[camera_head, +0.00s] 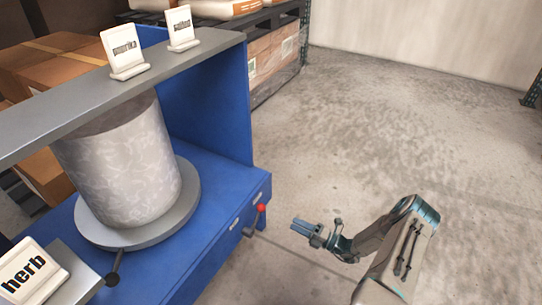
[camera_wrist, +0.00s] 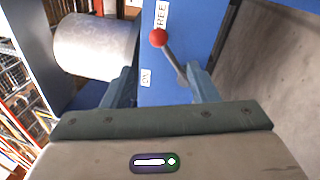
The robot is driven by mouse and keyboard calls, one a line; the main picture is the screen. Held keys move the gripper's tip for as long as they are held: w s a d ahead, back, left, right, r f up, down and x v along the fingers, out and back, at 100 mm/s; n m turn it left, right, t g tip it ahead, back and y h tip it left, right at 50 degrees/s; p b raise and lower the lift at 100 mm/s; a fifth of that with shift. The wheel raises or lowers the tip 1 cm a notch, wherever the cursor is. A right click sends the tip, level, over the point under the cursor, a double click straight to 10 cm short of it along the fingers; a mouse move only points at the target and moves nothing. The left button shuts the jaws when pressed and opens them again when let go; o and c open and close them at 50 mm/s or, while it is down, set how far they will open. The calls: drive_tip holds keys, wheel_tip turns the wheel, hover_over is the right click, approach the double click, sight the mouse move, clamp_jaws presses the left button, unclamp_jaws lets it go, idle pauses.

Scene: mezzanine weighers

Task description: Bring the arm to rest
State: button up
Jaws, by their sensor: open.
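My gripper (camera_head: 305,228) is in the lower middle of the head view, to the right of a blue weigher (camera_head: 215,230). In the wrist view my gripper (camera_wrist: 160,88) shows its two fingers apart with nothing held between them. A lever with a red knob (camera_head: 261,208) sticks out from the weigher's side, apart from my gripper in the head view. In the wrist view the red knob (camera_wrist: 158,37) appears beyond the fingertips.
A grey drum (camera_head: 125,165) stands on the weigher's round plate (camera_head: 190,205). Cards stand on the grey shelf (camera_head: 205,50), and a herb card (camera_head: 28,270) is at the lower left. Boxes (camera_head: 272,50) sit on racking behind. The concrete floor (camera_head: 400,130) at right is clear.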

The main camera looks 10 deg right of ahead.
drive_tip(key=shift+r, duration=0.1)
drive_tip(key=s+a+r+n+g+h+p, duration=0.25)
drive_tip(key=r+n+g+p, duration=0.4)
drive_tip(key=r, duration=0.65)
drive_tip(key=s+a+r+n+g+h+p, duration=0.1)
drive_tip(key=s+a+r+n+g+p, duration=0.2)
drive_tip(key=r+n, duration=0.8)
drive_tip(key=s+a+r+n+g+h+p, duration=0.2)
drive_tip(key=a+r+n+g+p, duration=0.4)
drive_tip(key=r, duration=0.9)
drive_tip(key=s+r+n+t+h+p, duration=0.2)
drive_tip(key=s+r+n+p, duration=0.3)
drive_tip(key=r, duration=0.6)
drive_tip(key=s+d+r+n+t+h+p, duration=0.1)
drive_tip(key=s+r+n+h+p, duration=0.4)
drive_tip(key=r, duration=0.6)
drive_tip(key=s+r+n+t+h+p, duration=0.3)
drive_tip(key=s+r+n+p, duration=0.3)
drive_tip(key=r, duration=0.4)
drive_tip(key=shift+s+d+r+n+p, duration=0.2)
drive_tip(key=shift+d+r+n+p, duration=0.15)
drive_tip(key=shift+n+p, duration=0.35)
